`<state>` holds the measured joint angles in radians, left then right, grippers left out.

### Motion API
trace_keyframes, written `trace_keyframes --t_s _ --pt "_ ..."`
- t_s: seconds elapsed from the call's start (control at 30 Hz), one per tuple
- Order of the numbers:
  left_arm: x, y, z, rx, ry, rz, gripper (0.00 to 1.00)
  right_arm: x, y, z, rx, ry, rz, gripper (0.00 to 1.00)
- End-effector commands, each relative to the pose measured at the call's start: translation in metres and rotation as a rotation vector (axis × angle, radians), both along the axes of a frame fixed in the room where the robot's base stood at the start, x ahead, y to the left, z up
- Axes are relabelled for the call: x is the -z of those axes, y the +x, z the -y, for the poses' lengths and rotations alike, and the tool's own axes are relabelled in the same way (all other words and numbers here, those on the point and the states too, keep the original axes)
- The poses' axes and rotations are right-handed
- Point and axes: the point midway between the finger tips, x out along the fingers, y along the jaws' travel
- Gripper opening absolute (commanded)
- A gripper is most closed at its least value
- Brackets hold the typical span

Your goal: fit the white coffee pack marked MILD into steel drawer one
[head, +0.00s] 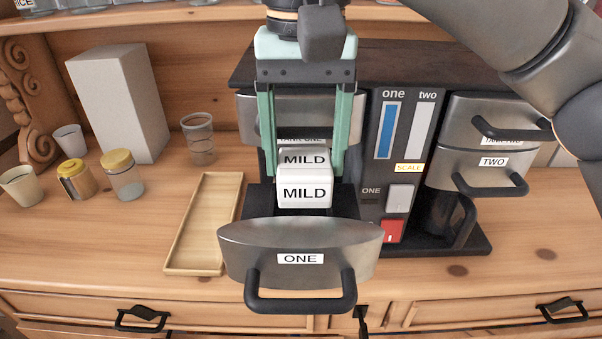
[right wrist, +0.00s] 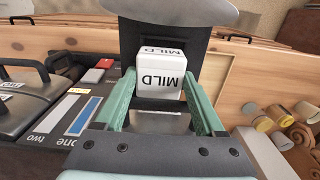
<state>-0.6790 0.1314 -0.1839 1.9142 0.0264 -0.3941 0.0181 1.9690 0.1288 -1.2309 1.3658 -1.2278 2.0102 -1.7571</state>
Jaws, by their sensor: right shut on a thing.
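The white coffee pack marked MILD (head: 304,192) is between the two green fingers of my right gripper (head: 304,172), which is shut on it. The pack is upright, with MILD showing on two faces. It also shows between the fingers in the right wrist view (right wrist: 160,85). Steel drawer one (head: 300,235) is pulled out, its front labelled ONE with a black handle. The pack is over or partly in its dark opening, behind the steel front. I cannot tell whether its base touches the drawer floor. My left gripper is not in view.
A coffee machine (head: 410,130) stands right of the gripper, with a closed drawer labelled TWO (head: 490,165). A shallow wooden tray (head: 190,240) lies left of drawer one. A tall white box (head: 115,100), a glass (head: 198,140) and several jars and cups stand farther left.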

Motion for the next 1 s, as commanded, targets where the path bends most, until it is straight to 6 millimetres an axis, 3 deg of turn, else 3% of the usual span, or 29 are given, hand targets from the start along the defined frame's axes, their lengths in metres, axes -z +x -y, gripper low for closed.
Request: trace_keyframes --t_s 0.03,0.3,0.7,0.73,1.0 --pt "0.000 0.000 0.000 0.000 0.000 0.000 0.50 0.000 -0.001 -0.008 -0.002 -0.001 -0.001 0.16" --pt "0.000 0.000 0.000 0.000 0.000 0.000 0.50 0.034 0.000 -0.004 -0.001 0.000 -0.001 0.16" --pt "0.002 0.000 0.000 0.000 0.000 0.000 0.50 0.039 0.000 -0.004 -0.001 0.000 0.000 0.16" --pt "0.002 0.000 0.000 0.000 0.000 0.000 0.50 0.039 0.000 -0.004 -0.001 -0.001 0.000 0.72" --pt "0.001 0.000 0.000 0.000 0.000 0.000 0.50 0.038 0.000 -0.004 -0.001 -0.001 0.000 1.00"
